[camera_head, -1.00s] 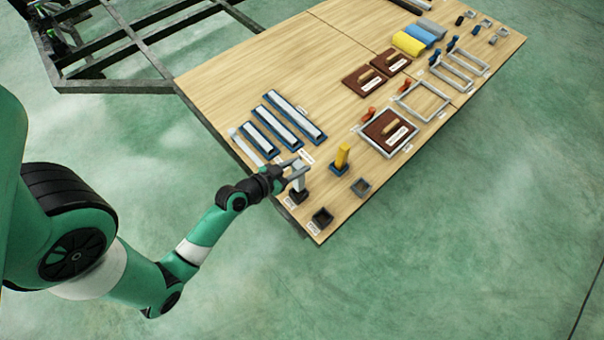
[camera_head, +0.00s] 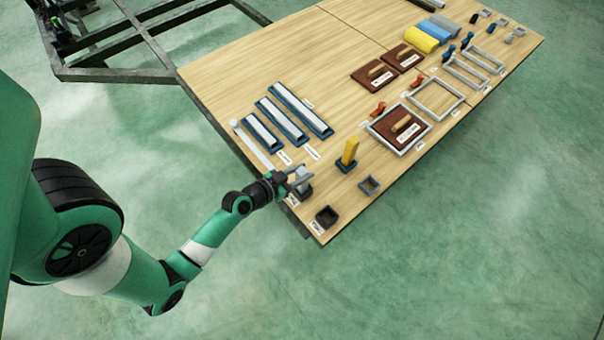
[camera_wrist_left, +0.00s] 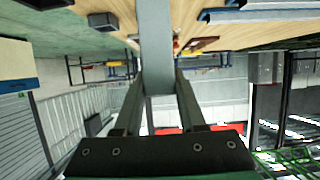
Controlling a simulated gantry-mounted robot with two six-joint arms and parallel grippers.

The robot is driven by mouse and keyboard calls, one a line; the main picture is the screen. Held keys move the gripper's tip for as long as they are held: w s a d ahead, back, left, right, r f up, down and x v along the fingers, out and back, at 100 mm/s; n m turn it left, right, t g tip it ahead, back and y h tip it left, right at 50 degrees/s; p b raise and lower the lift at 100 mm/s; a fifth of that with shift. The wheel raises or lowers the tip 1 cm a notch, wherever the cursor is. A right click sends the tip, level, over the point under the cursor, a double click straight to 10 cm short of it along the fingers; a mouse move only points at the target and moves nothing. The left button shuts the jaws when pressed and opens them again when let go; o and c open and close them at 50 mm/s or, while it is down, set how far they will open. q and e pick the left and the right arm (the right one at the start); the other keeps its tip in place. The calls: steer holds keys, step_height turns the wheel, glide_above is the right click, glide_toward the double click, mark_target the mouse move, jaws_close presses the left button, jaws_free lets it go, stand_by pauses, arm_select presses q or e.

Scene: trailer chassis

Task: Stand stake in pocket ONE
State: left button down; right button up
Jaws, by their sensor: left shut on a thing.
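My left gripper (camera_head: 302,182) is at the table's near corner, shut on a grey stake (camera_head: 303,172). In the left wrist view the stake (camera_wrist_left: 155,45) is a plain grey bar between my two fingers. In the head view the stake is upright over a dark pocket (camera_head: 305,194). My fingers cover much of both, so I cannot tell how deep it sits. An empty dark pocket (camera_head: 327,215) is at the corner, and an empty grey pocket (camera_head: 369,185) is to its right. The small pocket labels are too small to read. My right gripper is not in view.
Several blue-and-white bars (camera_head: 283,119) lie to the left. A brown board in a grey frame (camera_head: 401,128) is farther right. The back left of the wooden table (camera_head: 265,60) is clear.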

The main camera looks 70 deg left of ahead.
arm_select(q)
steer(key=c, duration=0.9)
jaws_free()
steer(key=shift+f, duration=0.1)
steer(key=shift+c, duration=0.2)
steer(key=o, duration=0.5)
steer(key=shift+c, duration=0.2)
steer(key=shift+r, duration=0.3)
steer(key=v, duration=1.2)
steer(key=shift+p, duration=0.3)
steer(key=shift+w, duration=0.1)
